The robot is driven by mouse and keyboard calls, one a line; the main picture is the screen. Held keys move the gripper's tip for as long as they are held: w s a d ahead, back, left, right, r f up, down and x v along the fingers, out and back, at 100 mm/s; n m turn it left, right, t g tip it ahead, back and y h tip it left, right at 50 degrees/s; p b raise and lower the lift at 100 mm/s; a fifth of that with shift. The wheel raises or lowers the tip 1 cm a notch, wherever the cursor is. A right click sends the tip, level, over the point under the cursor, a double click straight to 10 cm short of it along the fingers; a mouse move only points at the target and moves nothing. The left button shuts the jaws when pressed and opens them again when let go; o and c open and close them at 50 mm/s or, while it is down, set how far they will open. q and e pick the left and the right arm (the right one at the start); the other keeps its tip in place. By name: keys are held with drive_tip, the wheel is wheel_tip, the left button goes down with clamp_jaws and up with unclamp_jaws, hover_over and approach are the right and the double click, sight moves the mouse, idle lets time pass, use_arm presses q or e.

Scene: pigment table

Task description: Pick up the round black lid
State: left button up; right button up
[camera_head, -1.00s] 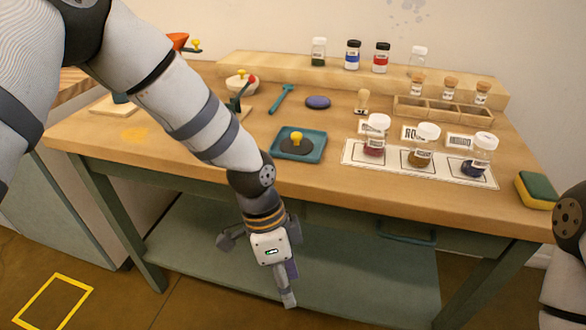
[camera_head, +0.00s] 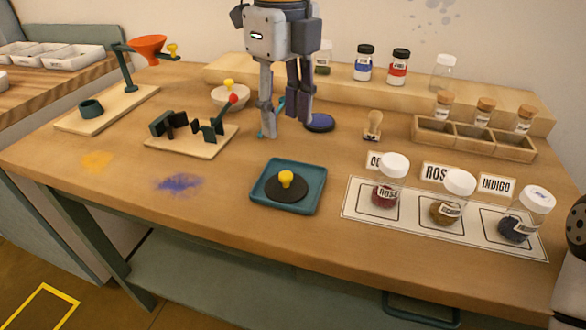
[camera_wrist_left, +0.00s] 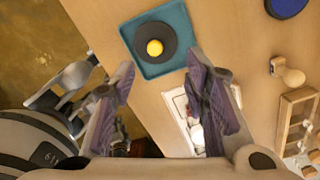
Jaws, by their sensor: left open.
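The round black lid (camera_head: 285,193) has a yellow knob and lies in a square teal tray (camera_head: 259,198) on the table. In the left wrist view the lid (camera_wrist_left: 140,40) is near the top, in the tray (camera_wrist_left: 180,68), seen from above. My left gripper (camera_head: 286,122) is open and empty, fingers pointing down, above the table and behind the tray in the head view. In the left wrist view the open fingers (camera_wrist_left: 162,68) reach up on either side, with the lid beyond the tips.
Three white-capped jars (camera_head: 390,180) stand on a label card (camera_head: 362,230) right of the tray. A wooden base (camera_head: 195,148) with dark fittings is to the left. A dark blue disc (camera_head: 320,122) lies near the gripper.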

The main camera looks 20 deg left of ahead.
sight(286, 174)
use_arm(q)
drive_tip(key=f, duration=0.6)
drive_tip(key=s+f, duration=0.1)
drive_tip(key=f, duration=0.2)
drive_tip(key=shift+d+f, duration=0.15)
drive_tip(key=shift+f, duration=0.25)
clamp_jaws()
